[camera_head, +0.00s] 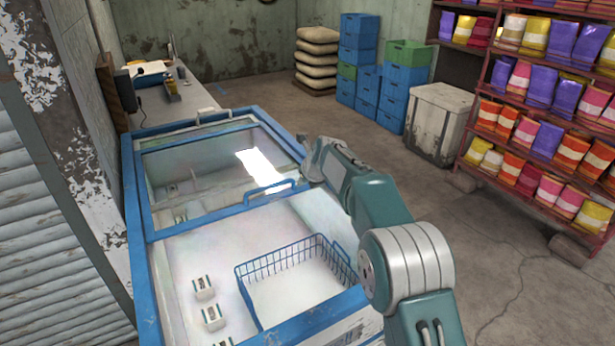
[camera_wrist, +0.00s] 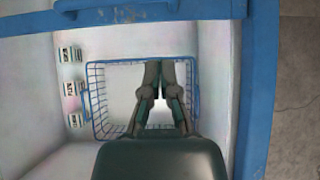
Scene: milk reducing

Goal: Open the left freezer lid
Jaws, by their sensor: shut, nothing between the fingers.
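The chest freezer (camera_head: 133,185) has a blue frame and a pale interior. A clear lid (camera_head: 205,165) with a blue handle (camera_head: 268,189) covers its far half. The near half is uncovered and shows a blue wire basket (camera_head: 300,262) and several small cartons (camera_head: 204,288). In the wrist view, my gripper (camera_wrist: 160,68) is shut and empty, with its fingers together over the basket (camera_wrist: 88,95). The blue handle (camera_wrist: 116,13) is at the top of that view, apart from the fingers. In the head view, the arm reaches across the freezer's right edge and its fingers are hard to make out.
A shelf rack of colourful bags (camera_head: 540,75) stands at the right. Blue and green crates (camera_head: 395,95), a grey-white box (camera_head: 438,122) and stacked sacks (camera_head: 316,60) stand behind. A counter (camera_head: 178,100) adjoins the far end. Floor right of the freezer is clear.

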